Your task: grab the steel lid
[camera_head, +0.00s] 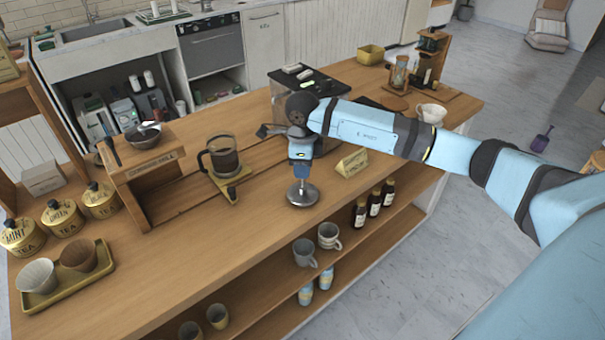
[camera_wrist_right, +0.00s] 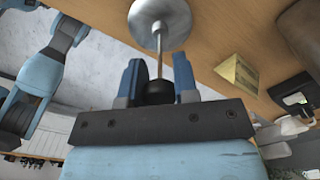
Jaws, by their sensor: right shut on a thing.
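The steel lid (camera_head: 302,194) is a round shiny disc with a thin upright stem, near the front edge of the wooden counter. In the right wrist view the lid (camera_wrist_right: 165,22) shows at the top, and its stem runs down to a dark knob between the two blue fingers. My right gripper (camera_head: 300,172) points down above the disc. In the right wrist view the gripper (camera_wrist_right: 158,82) is shut on the lid's knob. I cannot tell whether the disc touches the counter. My left gripper is not in view.
A glass coffee pot (camera_head: 222,158) stands left of the lid. A small yellow sign (camera_head: 352,163) stands to its right, also in the right wrist view (camera_wrist_right: 238,73). Dark bottles (camera_head: 374,203) and mugs (camera_head: 304,252) sit on the shelf below.

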